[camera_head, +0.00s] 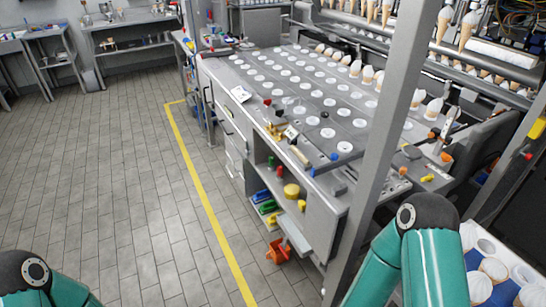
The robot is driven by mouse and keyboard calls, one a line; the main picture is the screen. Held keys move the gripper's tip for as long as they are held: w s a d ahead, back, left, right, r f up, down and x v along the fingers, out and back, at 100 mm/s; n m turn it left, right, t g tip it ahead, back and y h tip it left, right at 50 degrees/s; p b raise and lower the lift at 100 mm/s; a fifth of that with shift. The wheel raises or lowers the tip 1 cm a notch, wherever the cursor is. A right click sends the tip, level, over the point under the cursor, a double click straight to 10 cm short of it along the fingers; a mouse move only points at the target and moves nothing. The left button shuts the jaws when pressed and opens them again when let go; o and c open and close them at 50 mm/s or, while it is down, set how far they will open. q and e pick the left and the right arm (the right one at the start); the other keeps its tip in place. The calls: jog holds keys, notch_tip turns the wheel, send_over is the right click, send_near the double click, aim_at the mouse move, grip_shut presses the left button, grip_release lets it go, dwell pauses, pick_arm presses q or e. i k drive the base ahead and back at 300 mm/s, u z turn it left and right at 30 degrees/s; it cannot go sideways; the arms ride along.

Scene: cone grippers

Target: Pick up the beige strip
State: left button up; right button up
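A small beige strip-like piece (300,157) lies near the front edge of the grey machine top (222,72). It is too small for me to be sure that it is the beige strip. My teal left arm shows only at the bottom left corner and my teal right arm at the bottom right. Neither gripper is in view, so I cannot see whether they are open or shut. Neither visible arm part is at the beige piece.
A grey upright post (392,130) stands between the machine top and my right arm. A crate (515,262) with cones is at the bottom right. An orange item (278,251) is on the floor by the cabinet. The tiled floor (110,170) at left is clear.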

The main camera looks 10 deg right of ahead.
aim_at(305, 162)
jog(key=z, duration=0.25)
jog(key=i, duration=0.15)
jog(key=u, duration=1.85)
jog(key=i, duration=2.5)
jog(key=z, duration=3.3)
jog(key=i, duration=0.35)
jog(key=z, duration=0.7)
